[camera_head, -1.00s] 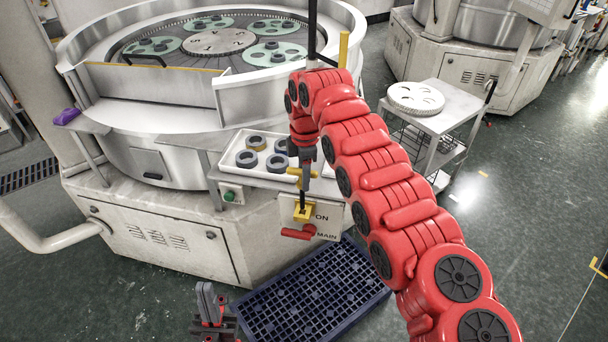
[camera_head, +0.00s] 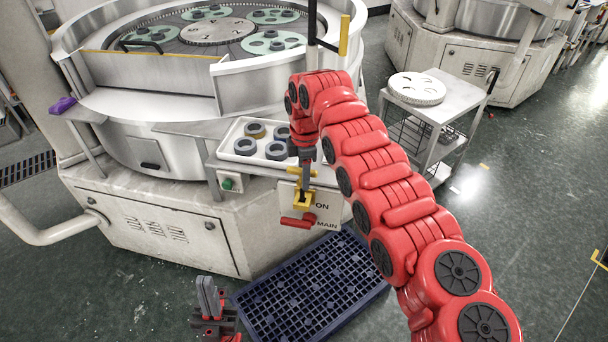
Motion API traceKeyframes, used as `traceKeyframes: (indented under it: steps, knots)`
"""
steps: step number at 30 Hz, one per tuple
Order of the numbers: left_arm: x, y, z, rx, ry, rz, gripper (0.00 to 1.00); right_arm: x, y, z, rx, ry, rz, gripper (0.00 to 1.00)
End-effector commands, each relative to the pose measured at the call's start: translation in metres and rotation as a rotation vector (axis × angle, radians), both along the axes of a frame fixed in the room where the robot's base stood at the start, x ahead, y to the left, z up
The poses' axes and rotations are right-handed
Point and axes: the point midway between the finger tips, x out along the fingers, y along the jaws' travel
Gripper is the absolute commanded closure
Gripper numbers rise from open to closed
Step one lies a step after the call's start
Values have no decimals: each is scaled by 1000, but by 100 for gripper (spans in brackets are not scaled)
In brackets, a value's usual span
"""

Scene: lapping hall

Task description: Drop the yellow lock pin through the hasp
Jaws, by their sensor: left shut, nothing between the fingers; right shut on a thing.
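The yellow lock pin (camera_head: 302,172) is in my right gripper (camera_head: 305,162), which is shut on it and points down in front of the switch panel (camera_head: 326,224). Its yellow crosspiece shows at the fingers, and a dark shank runs down to the yellow hasp (camera_head: 304,200). The lower end of the shank meets the hasp in the picture; I cannot tell whether it is inside the hole. A red switch handle (camera_head: 296,223) lies just below the hasp. My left gripper (camera_head: 208,297) is shut and empty, low at the bottom left of centre, well away from the panel.
A white tray (camera_head: 228,155) with several rings sits on a ledge left of my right gripper. A dark blue grid mat (camera_head: 310,290) lies on the floor below the panel. A trolley (camera_head: 455,105) bearing a white disc stands at right. The lapping machine (camera_head: 150,210) fills the left.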

Motion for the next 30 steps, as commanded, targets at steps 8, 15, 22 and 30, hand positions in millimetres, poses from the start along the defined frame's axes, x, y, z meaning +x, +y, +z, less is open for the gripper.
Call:
traceKeyframes:
  steps: [8, 15, 22, 30]
  knots:
    - [0, 0, -5, 0, 0, 0, 100, 0, 0, -1, 0, -1, 0, 100]
    - [0, 0, -5, 0, 0, 0, 100, 0, 0, 0, 0, 0, 0, 100]
    - [0, 0, -5, 0, 0, 0, 100, 0, 0, 0, 0, -1, 0, 100]
    - [0, 0, -9, 0, 0, 0, 100, 0, 0, -1, 0, -1, 0, 100]
